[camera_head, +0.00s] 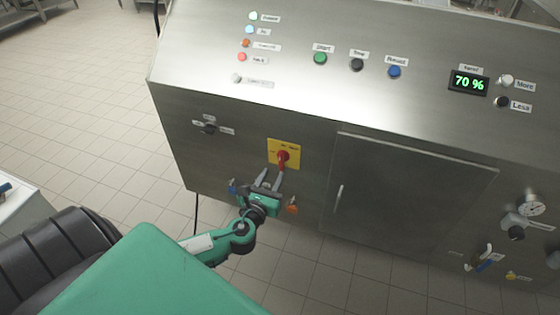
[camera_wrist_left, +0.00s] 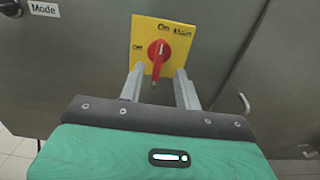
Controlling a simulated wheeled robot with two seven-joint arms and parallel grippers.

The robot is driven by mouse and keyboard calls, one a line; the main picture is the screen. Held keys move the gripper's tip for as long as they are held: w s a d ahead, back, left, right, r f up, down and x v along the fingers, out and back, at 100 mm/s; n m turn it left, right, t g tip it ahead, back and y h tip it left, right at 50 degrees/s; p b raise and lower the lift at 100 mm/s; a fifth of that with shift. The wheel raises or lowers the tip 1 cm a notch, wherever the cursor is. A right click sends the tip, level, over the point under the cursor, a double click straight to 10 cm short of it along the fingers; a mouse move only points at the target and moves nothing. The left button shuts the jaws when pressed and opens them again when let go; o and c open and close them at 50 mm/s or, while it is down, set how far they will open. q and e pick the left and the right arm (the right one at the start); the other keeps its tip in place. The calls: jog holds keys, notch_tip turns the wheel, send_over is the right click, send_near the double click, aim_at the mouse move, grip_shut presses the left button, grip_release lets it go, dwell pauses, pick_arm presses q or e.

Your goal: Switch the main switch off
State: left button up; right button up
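The main switch is a red rotary handle (camera_head: 283,158) on a yellow plate (camera_head: 293,147) on the front of the steel cabinet. My left gripper (camera_head: 271,172) is open just below the handle. In the left wrist view its two fingers (camera_wrist_left: 160,78) stand apart on either side of the handle's lower end. I cannot tell whether they touch it. My right gripper is not in view.
The cabinet's sloped top has green (camera_head: 320,58), black (camera_head: 357,64) and blue (camera_head: 394,71) buttons and a display (camera_head: 468,82) reading 70 %. A mode knob (camera_head: 208,128) is left of the switch. A cabinet door (camera_head: 410,190) with a handle is to the right.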

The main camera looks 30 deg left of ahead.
aim_at(280, 161)
pick_arm(q)
jog(key=shift+p+x, duration=0.35)
jog(key=shift+x, duration=3.05)
